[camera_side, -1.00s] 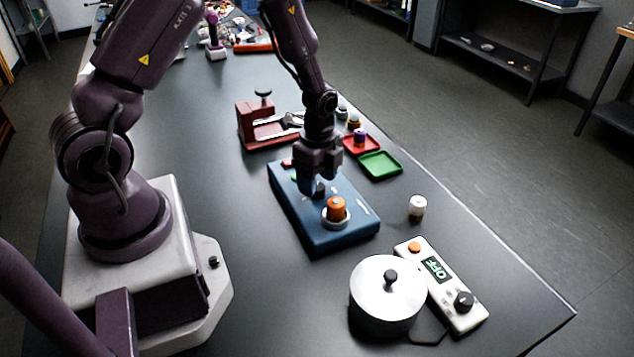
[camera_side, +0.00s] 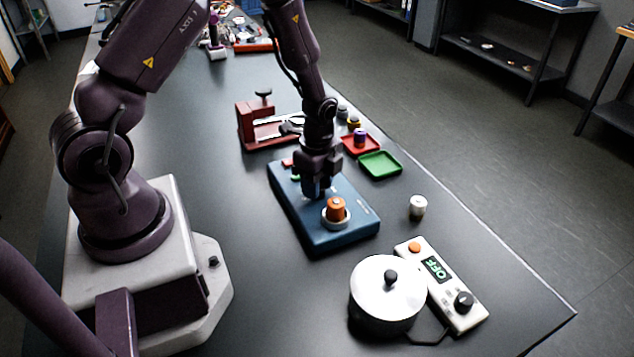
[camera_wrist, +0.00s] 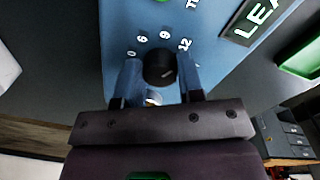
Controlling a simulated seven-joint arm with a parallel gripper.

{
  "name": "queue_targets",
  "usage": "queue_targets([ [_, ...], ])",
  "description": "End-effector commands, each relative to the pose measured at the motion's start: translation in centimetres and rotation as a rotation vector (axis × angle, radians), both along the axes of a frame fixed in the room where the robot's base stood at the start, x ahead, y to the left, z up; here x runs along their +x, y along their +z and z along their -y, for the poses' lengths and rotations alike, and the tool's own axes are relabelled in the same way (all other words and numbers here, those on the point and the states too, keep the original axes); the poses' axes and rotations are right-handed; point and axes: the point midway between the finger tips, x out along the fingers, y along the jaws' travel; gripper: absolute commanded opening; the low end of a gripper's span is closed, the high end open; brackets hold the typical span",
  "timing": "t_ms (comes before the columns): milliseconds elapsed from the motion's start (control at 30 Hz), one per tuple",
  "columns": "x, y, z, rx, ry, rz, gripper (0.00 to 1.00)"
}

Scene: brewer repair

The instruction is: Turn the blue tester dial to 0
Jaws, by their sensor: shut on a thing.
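The blue tester (camera_side: 345,240) lies on the dark table in the side view, below my gripper (camera_side: 316,190). Its black dial (camera_wrist: 159,68) shows in the wrist view, with white marks 0, 6, 9 and 12 on the blue face (camera_wrist: 205,65) around its far side. My gripper (camera_wrist: 159,78) is shut on the dial, with one finger on its left and one on its right. The dial's pointer cannot be made out clearly. In the side view, my fingers hide the dial.
An orange cylinder (camera_side: 336,209) stands in a ring on the tester's near end. A white cylinder (camera_side: 417,206), a silver pot (camera_side: 386,290) and a white box reading OFF (camera_side: 438,269) are nearby. A green tray (camera_side: 380,164), a red tray (camera_side: 359,145) and a red vise (camera_side: 256,128) stand behind.

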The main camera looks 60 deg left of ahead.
Motion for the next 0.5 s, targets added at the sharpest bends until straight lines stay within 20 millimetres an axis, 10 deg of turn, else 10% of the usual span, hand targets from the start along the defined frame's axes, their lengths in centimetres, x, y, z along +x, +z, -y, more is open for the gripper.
queue_targets([
  [500,-0.06,0.07,0.01,0.0,0.367,0.001,0.11],
])
